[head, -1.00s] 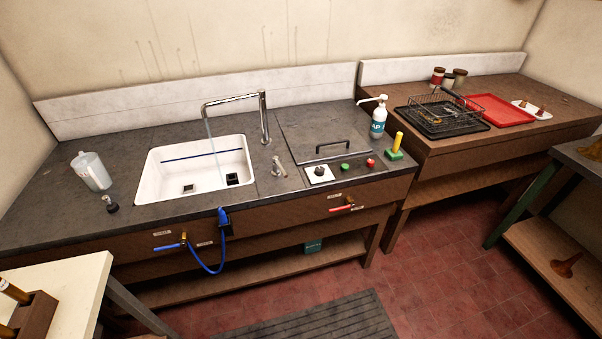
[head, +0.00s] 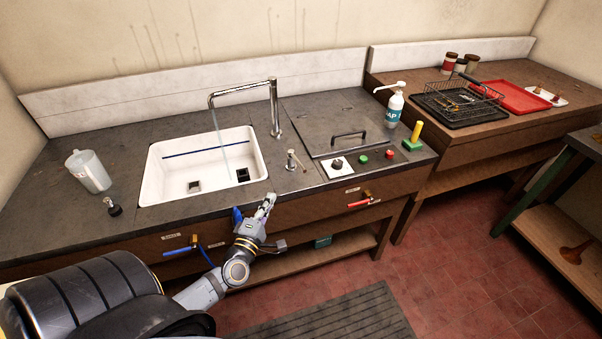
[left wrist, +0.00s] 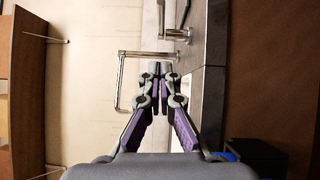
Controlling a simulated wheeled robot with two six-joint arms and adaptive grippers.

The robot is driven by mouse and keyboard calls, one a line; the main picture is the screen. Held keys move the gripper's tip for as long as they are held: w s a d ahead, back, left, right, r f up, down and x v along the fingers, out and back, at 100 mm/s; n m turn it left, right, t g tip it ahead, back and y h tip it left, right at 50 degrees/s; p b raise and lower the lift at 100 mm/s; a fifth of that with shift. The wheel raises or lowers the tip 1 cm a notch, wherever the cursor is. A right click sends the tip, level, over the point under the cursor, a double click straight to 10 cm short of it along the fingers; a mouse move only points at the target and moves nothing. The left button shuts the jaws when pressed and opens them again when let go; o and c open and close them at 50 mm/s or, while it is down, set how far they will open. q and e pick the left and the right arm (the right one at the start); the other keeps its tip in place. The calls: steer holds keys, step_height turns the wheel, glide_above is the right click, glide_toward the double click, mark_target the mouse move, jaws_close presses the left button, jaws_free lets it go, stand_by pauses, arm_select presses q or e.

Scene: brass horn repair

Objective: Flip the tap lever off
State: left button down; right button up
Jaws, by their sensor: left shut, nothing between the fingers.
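The tap (head: 274,110) is a tall chrome spout behind the white sink (head: 150,180), and a stream of water falls from it. The small tap lever (head: 291,160) stands on the dark counter to the right of the sink. In the left wrist view, turned sideways, the spout (left wrist: 121,82) and what looks like the lever fitting (left wrist: 176,33) show beyond my fingers. My left gripper (head: 269,198) is at the counter's front edge, shut and empty, nearer than the lever and apart from it. It also shows in the left wrist view (left wrist: 160,70). My right gripper is not in view.
A blue-handled valve (head: 180,249) and a red-handled valve (head: 364,202) are on the counter's front. Right of the lever are a lidded panel (head: 310,125), a knob (head: 337,163) and a soap bottle (head: 395,108). A jug (head: 90,172) stands left of the sink.

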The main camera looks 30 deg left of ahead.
arm_select(q)
steer(key=shift+a, duration=0.1)
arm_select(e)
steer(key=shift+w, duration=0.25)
arm_select(q)
glide_toward(298, 162)
steer(key=a, duration=0.1)
steer(key=w+a, duration=0.1)
steer(key=a, duration=0.1)
steer(key=shift+w+a+f+p, duration=0.2)
steer(key=shift+w+a+p, duration=0.05)
steer(key=shift+w+p, duration=0.15)
steer(key=w, duration=0.1)
steer(key=w+d, duration=0.1)
steer(key=shift+w+d, duration=0.35)
steer(key=shift+w, duration=0.05)
steer(key=shift+w+d+r, duration=0.1)
steer(key=shift+w+d, duration=0.1)
steer(key=shift+w, duration=0.1)
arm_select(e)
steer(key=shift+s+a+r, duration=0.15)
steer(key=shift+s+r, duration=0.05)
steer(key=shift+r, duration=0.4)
arm_select(q)
steer(key=shift+p, duration=0.35)
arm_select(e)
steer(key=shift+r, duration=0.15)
